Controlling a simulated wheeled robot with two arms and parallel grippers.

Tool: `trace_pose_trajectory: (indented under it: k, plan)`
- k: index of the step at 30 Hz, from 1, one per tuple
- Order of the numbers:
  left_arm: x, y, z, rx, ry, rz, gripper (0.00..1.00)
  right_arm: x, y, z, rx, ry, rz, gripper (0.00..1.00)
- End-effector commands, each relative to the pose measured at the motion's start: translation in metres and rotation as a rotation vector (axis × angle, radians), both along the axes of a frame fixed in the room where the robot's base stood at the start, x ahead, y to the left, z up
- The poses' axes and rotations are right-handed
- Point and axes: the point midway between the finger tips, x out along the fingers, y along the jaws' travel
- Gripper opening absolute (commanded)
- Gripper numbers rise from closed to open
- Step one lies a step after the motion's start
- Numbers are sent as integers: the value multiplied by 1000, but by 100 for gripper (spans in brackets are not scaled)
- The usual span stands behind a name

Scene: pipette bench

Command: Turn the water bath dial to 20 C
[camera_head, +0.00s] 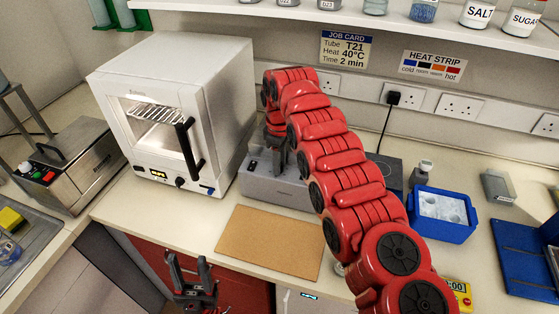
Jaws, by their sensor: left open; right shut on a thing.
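A low grey unit (262,187) with small dark marks on its top left stands on the bench behind the tan mat; I cannot tell for sure that it is the water bath. My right arm reaches over from the lower right. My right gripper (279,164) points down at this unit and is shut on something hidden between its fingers. No dial shows clearly there; the arm covers the unit's right part. My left gripper (193,272) is open and empty, low in front of the bench edge. A steel box (75,170) with a handled lid and coloured buttons stands at the left.
A white oven (190,90) stands just left of the grey unit. The tan mat (268,242) is bare. A shelf with jars runs above.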

Motion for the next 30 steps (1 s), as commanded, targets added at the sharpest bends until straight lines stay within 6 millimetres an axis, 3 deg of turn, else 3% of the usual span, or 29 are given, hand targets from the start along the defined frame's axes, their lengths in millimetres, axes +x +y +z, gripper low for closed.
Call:
trace_pose_trajectory:
  k: [9,25,26,30]
  plan:
    - [0,0,4,0,0,0,50,2,0,3,1,-8,113,0]
    - [0,0,5,0,0,0,50,3,-1,3,1,-9,134,0]
    - [0,0,5,0,0,0,50,3,-1,3,1,-9,134,37]
    - [0,0,5,0,0,0,50,2,-1,2,0,-7,134,63]
